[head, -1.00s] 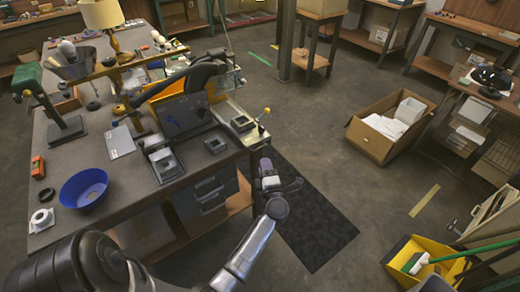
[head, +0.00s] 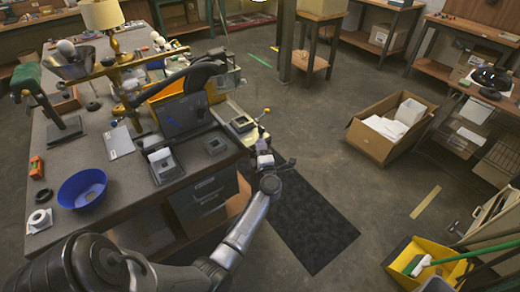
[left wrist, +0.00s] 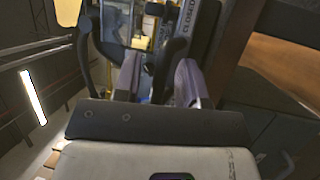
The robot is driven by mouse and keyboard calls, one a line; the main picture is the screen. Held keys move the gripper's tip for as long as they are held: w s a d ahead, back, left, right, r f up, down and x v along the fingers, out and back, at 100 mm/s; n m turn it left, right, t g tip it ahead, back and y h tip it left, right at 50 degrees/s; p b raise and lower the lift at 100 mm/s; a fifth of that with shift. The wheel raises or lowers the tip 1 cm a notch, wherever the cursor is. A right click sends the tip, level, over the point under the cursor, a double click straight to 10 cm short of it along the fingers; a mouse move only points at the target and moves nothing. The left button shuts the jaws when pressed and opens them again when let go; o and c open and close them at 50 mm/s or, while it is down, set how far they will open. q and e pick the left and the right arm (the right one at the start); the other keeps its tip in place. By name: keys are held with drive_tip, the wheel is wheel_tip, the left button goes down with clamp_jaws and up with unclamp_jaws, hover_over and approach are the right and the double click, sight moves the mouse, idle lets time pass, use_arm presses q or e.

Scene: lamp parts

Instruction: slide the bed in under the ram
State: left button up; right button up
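The press (head: 185,95), yellow and black with a dark front panel, stands on the bench. Its bed seems to be the pale slide (head: 257,135) at the right end of the bench, with a dark square fixture (head: 241,122) on it and a small ball-topped lever (head: 266,112) beside it. The ram cannot be made out clearly behind the black arm and panel. My left gripper (head: 262,150) is just in front of the slide's near end. My right gripper is not in view.
Grey square fixtures (head: 163,165) and a blue bowl (head: 82,188) are on the bench, left of my gripper. Drawers (head: 208,195) are below the bench edge. A black mat (head: 305,225) lies on the floor, and an open carton (head: 390,128) stands farther right.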

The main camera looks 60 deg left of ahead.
sight(250, 134)
use_arm(q)
drive_tip(key=c, duration=0.6)
drive_tip(key=shift+r, duration=0.1)
clamp_jaws()
drive_tip(key=a, duration=0.7)
drive_tip(key=shift+s+a+r+p, duration=0.15)
drive_tip(key=shift+s+a+p, duration=0.15)
drive_tip(key=shift+s+a, duration=0.1)
drive_tip(key=shift+a, duration=0.2)
